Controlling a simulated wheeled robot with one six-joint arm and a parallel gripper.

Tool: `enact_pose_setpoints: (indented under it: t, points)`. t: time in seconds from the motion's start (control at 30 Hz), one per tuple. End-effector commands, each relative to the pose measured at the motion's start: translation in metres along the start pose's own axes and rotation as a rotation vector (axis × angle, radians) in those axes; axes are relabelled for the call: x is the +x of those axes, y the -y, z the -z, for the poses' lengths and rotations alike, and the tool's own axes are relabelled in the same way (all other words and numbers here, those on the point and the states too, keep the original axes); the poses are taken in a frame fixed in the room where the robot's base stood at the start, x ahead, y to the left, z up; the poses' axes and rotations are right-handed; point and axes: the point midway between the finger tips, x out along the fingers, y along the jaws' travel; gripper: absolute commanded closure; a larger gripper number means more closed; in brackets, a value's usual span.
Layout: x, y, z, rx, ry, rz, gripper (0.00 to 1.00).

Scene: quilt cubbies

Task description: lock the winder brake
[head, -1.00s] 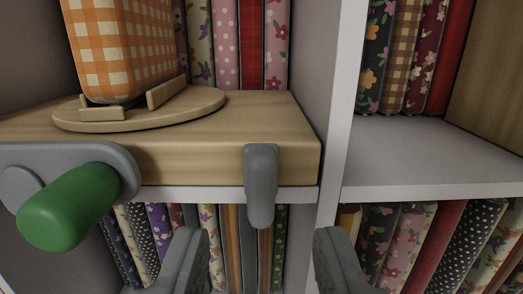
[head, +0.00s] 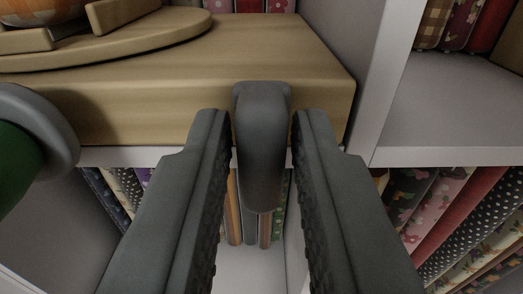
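The winder is a wooden block (head: 150,90) on a shelf, with a round wooden turntable (head: 120,45) on top. A grey lever, the brake (head: 262,150), hangs down over the front face of the block near its right end. The green crank handle (head: 15,160) on its grey arm is at the left edge. My gripper (head: 262,125) is open, with one finger on each side of the brake lever. A narrow gap shows on the right of the lever; on the left the finger is very close, and I cannot tell if it touches.
A white upright divider (head: 385,85) stands to the right of the block. Folded patterned fabrics (head: 455,225) fill the cubby below right, and more stand behind and below the block. The right-hand shelf (head: 450,120) has a bare front.

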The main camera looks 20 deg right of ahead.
Motion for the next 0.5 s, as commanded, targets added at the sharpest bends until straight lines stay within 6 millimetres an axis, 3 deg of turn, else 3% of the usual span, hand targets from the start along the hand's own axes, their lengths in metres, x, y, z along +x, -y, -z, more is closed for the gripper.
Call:
enact_pose_setpoints:
  t: [0.5]
  points:
    - [-0.0001, -0.0008, 0.0001, 0.152, 0.0, 0.0, 1.0]
